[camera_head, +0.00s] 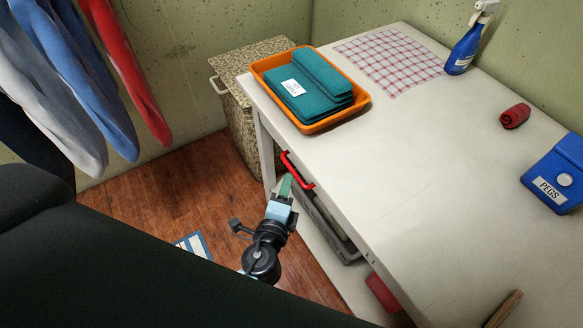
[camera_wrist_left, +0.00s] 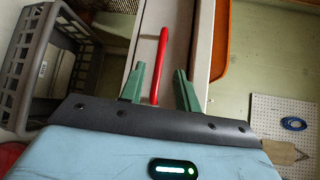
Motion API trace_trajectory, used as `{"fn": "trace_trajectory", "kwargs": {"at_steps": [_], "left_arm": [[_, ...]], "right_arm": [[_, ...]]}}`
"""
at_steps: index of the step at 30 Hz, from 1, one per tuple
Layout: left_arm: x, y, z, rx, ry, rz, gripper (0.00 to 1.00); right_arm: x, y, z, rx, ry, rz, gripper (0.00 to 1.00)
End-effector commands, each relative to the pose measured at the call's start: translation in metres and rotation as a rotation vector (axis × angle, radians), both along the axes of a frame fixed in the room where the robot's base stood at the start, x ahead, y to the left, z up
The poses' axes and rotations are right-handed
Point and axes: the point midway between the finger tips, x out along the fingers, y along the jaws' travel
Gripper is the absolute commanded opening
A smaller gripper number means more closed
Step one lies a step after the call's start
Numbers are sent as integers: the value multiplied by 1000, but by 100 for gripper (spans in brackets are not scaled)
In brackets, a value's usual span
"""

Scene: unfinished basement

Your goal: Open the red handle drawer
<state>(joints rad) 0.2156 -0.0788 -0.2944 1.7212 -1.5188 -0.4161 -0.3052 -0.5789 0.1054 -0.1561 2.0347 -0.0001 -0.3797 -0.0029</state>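The red handle (camera_head: 297,169) is a bar on the front of a drawer under the white table's near left edge. In the left wrist view the red handle (camera_wrist_left: 164,55) runs upright in the picture, its lower part between my two green fingers. The pale drawer front (camera_wrist_left: 147,52) shows behind it and looks flush with the table. My left gripper (camera_head: 286,186) is at the handle; in the wrist view the left gripper (camera_wrist_left: 160,84) is open, with gaps on both sides of the handle. Exact depth is unclear. My right gripper is not in view.
The white table (camera_head: 400,190) holds an orange tray (camera_head: 262,71) with teal cloths, a spray bottle (camera_head: 465,45) and a blue pegs box (camera_head: 560,172). A grey crate (camera_wrist_left: 30,62) stands under the table. A wicker hamper (camera_head: 235,110) stands behind. Clothes hang at left.

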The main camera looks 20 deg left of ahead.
Motion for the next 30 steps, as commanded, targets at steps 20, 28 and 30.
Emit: {"fn": "trace_trajectory", "kwargs": {"at_steps": [20, 28, 30], "left_arm": [[69, 9, -10, -2, 1, 0, 32], [69, 10, -10, -2, 1, 0, 23], [69, 10, -10, -2, 1, 0, 14]], "right_arm": [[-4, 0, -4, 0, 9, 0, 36], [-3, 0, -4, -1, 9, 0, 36], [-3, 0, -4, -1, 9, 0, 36]]}}
